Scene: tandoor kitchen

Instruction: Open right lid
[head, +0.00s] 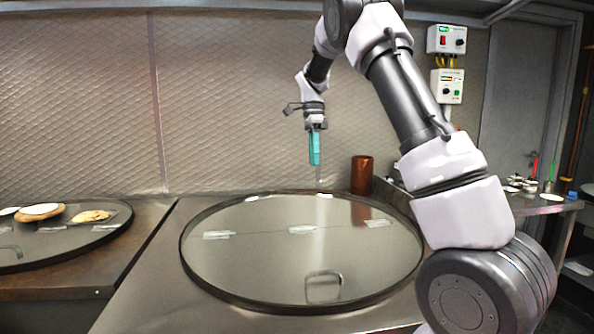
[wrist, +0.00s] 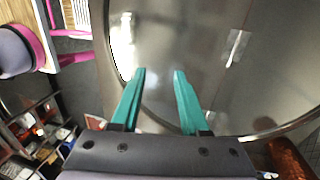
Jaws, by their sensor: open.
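The right lid (head: 300,262) is a large round metal disc lying flat and closed on the counter. Its small bar handle (head: 323,284) is near the front edge. A further hinge-like strip (head: 302,230) crosses its middle. My gripper (head: 315,163) hangs above the far part of the lid with its teal fingers pointing down. In the wrist view my gripper (wrist: 158,72) is open and empty, with the lid (wrist: 225,70) and its rim below the fingers. The handle is not clearly seen in the wrist view.
A left lid (head: 70,240) carries flatbreads (head: 92,216) on the left counter. A copper cup (head: 362,174) stands behind the right lid. A side table (head: 540,203) with small items stands at the right. A quilted metal wall closes the back.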

